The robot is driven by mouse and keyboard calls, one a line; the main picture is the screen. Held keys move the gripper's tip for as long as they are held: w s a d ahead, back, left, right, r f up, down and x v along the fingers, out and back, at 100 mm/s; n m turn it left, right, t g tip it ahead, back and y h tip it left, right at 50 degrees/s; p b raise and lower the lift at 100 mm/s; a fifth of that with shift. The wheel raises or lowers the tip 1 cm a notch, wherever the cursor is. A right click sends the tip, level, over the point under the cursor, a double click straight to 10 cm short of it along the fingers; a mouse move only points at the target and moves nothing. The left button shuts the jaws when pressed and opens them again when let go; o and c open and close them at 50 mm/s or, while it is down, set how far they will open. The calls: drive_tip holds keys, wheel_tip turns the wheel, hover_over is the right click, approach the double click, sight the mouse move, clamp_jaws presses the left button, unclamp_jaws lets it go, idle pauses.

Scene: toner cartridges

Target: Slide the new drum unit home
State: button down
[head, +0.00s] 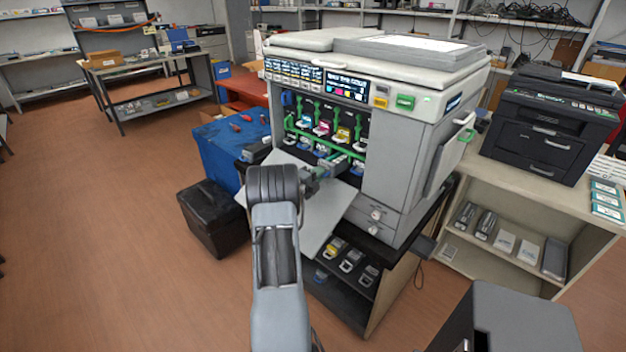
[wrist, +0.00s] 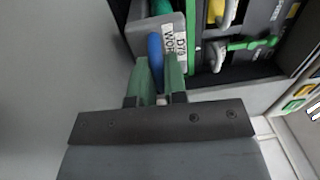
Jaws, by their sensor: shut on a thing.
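The large printer (head: 412,140) stands with its front open, showing a dark bay with green levers and several coloured cartridges (head: 322,128). My gripper (wrist: 158,68) has its two green fingers closed on a blue tab (wrist: 155,45). The tab stands on a grey unit with a white printed label (wrist: 175,42), which I take for the drum unit. The unit is at the bay opening in the wrist view; how deep it sits cannot be told. In the head view my gripper (head: 316,178) is at the lower front of the bay, and my arm partly hides the spot.
The lowered front door (head: 325,228) lies beneath my arm. A blue-covered box (head: 222,150) and a black bin (head: 210,215) stand to the left. A shelf below (head: 345,290) holds several cartridges. A black printer (head: 545,130) stands at right. Open floor lies left.

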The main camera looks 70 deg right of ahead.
drive_tip(key=shift+b+x, duration=0.65)
drive_tip(key=shift+x, duration=3.05)
drive_tip(key=c, duration=0.7)
unclamp_jaws()
drive_tip(key=shift+a+f, duration=0.1)
drive_tip(key=shift+f, duration=0.25)
drive_tip(key=shift+s+f, duration=0.1)
drive_tip(key=shift+f, duration=0.05)
drive_tip(key=shift+a, duration=0.15)
drive_tip(key=shift+p+v, duration=0.3)
drive_tip(key=shift+v, duration=1.65)
drive_tip(key=shift+p+v, duration=0.3)
drive_tip(key=shift+v, duration=1.1)
